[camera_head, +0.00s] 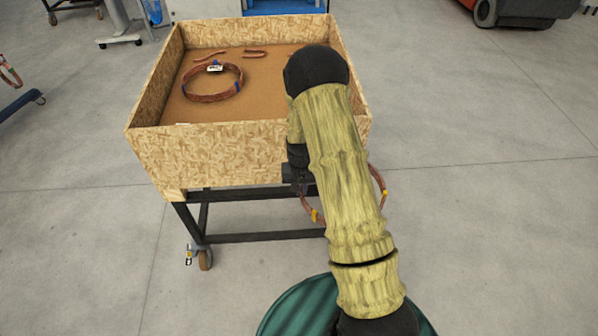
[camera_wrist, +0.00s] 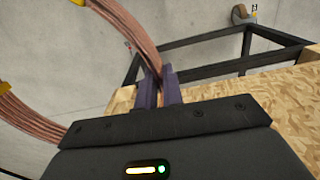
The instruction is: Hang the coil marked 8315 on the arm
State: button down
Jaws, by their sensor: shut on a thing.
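My gripper (camera_wrist: 159,90) is shut on a copper coil (camera_wrist: 137,30) with yellow ties. In the head view part of this held coil (camera_head: 381,190) shows behind my arm, outside the bin's front right side; my gripper is hidden there. Another copper coil (camera_head: 193,97) with blue ties and a white tag (camera_head: 214,68) lies in the wooden bin (camera_head: 235,155). I cannot read the tag, and no tag shows on the held coil, so I cannot tell which is 8315. No hanging arm can be made out clearly.
Bent copper pieces (camera_head: 256,54) lie at the bin's back. The bin stands on a dark wheeled frame (camera_head: 265,238). At the left edge a copper loop (camera_head: 9,72) shows above a blue wheeled base (camera_head: 21,105), both cut off. The floor (camera_head: 490,200) at right is clear.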

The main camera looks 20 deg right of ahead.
jog(key=s+a+f+n, duration=0.1)
jog(key=s+f, duration=0.3)
jog(key=f, duration=0.6)
jog(key=s+a+f+n+b, duration=0.1)
jog(key=s+f, duration=0.2)
jog(key=f, duration=0.7)
jog(key=shift+s+n, duration=0.35)
jog(key=shift+n, duration=0.05)
jog(key=shift+r, duration=0.1)
